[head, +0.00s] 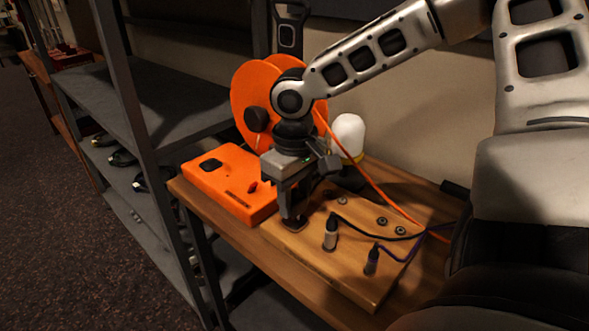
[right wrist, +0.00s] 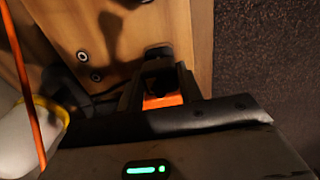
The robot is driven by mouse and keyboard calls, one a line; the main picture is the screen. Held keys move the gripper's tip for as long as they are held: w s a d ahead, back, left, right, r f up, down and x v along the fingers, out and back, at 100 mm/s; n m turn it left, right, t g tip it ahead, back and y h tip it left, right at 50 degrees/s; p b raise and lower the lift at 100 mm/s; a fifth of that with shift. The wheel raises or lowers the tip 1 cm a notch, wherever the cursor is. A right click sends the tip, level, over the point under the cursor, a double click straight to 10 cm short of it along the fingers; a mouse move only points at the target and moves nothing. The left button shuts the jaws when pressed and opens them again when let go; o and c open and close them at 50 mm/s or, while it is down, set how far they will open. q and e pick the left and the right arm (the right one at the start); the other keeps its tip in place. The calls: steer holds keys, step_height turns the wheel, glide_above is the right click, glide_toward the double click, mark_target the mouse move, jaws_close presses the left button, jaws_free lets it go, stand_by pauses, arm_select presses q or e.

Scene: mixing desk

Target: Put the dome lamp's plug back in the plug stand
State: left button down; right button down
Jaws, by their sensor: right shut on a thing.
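The plug stand (head: 290,246) is a flat wooden block on the desk with several round sockets; its wood also shows in the right wrist view (right wrist: 115,30). My right gripper (head: 292,218) points down over the stand's left part. In the right wrist view its fingers are shut on a small dark plug (right wrist: 158,56), mostly hidden between them. I cannot tell whether it sits in a socket. A light-topped plug (head: 330,232) and a dark plug (head: 371,261) stand upright in the block. The dome lamp (head: 348,134), white with a yellow ring, stands behind. My left gripper is not seen.
An orange box (head: 228,184) lies left of the stand, with an orange reel (head: 255,88) behind it. Grey shelves (head: 150,105) stand at the left. The stand's front is clear.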

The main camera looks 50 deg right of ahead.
mark_target(295, 197)
steer(key=shift+f+b, duration=0.3)
steer(key=shift+f, duration=0.35)
arm_select(q)
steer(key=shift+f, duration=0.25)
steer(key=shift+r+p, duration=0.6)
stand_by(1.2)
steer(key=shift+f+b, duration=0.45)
steer(key=shift+b, duration=0.05)
arm_select(e)
steer(key=shift+f, duration=0.6)
steer(key=c, duration=0.9)
jaws_free()
steer(key=shift+o, duration=0.2)
arm_select(q)
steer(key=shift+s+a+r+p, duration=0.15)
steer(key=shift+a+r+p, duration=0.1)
steer(key=shift+p, duration=0.8)
arm_select(e)
step_height(295, 197, up, 16)
